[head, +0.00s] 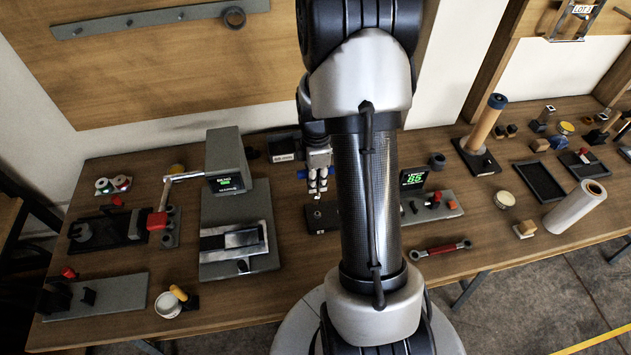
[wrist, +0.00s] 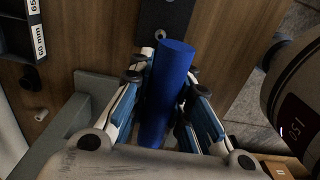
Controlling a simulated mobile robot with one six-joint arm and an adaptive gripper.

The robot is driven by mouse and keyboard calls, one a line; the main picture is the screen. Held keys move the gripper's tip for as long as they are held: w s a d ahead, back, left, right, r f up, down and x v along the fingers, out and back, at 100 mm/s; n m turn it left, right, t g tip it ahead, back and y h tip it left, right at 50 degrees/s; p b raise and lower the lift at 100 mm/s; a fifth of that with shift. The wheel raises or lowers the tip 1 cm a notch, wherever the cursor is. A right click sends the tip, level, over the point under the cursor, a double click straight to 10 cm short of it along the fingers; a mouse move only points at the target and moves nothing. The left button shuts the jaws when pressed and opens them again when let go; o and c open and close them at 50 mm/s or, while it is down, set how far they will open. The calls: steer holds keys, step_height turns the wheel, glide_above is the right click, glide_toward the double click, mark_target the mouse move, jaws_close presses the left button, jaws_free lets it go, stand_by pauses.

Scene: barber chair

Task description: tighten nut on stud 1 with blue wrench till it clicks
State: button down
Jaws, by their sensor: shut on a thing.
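My gripper (head: 317,184) is in the middle of the head view, above the bench and partly beside my own arm. In the wrist view my gripper (wrist: 166,75) is shut on a blue cylindrical handle (wrist: 168,90), which I take to be the blue wrench. A little of the blue also shows at the fingers in the head view (head: 302,174). The wrench's working end is hidden. Below the gripper is a dark plate (head: 322,218) with small round fittings, partly hidden by my arm. The wrist view shows a dark strip (wrist: 169,14) with a small round fitting (wrist: 160,34). I cannot tell which is stud 1.
A red wrench (head: 440,248) lies right of my arm. A grey press-like device (head: 226,160) stands left of the gripper. A white roll (head: 575,206) lies at the right.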

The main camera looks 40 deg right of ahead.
mark_target(317, 194)
steer(key=shift+s+d, duration=0.1)
steer(key=shift+d, duration=0.15)
steer(key=shift+f, duration=0.1)
steer(key=shift+f+b, duration=2.3)
steer(key=shift+f, duration=0.8)
steer(key=shift+f+b, duration=0.5)
steer(key=shift+f, duration=0.2)
steer(key=m, duration=0.4)
steer(key=shift+m, duration=0.4)
steer(key=shift+m, duration=2.3)
